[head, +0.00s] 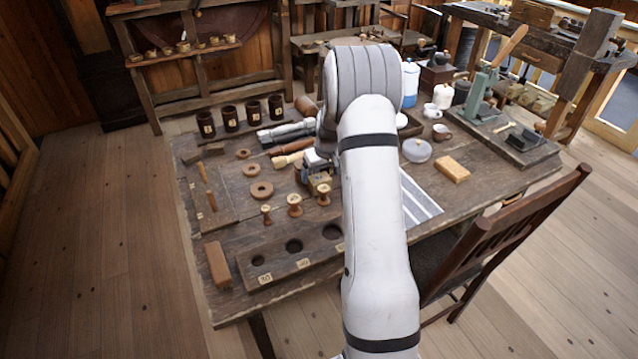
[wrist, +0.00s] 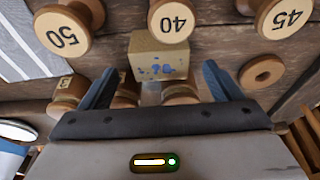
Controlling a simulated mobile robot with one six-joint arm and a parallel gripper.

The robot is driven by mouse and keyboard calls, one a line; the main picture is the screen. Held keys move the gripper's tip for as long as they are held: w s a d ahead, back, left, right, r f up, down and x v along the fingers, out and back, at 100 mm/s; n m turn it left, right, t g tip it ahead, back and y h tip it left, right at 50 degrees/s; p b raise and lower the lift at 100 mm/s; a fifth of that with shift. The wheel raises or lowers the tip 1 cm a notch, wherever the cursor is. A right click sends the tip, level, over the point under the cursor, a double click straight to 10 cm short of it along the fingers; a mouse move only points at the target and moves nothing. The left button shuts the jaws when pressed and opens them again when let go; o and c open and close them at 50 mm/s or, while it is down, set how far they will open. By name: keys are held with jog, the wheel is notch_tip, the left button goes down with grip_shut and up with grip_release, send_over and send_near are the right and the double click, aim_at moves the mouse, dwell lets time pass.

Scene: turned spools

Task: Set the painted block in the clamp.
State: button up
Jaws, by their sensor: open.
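The painted block (wrist: 158,62) is a tan block with blue paint spots on one face. In the head view it shows as a small yellowish block (head: 319,183) on the workbench, partly hidden by my gripper. My gripper (wrist: 160,75) is open, with one blue-grey finger on each side of the block and a gap visible on both sides. In the head view my gripper (head: 316,165) is low over the bench beside my arm. A green device with a wooden handle (head: 480,95), which looks like the clamp, stands at the bench's right rear.
A holed board (head: 285,265) lies at the front.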

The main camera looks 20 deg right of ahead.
jog(key=shift+x, duration=1)
jog(key=shift+r, duration=0.1)
jog(key=c, duration=1.2)
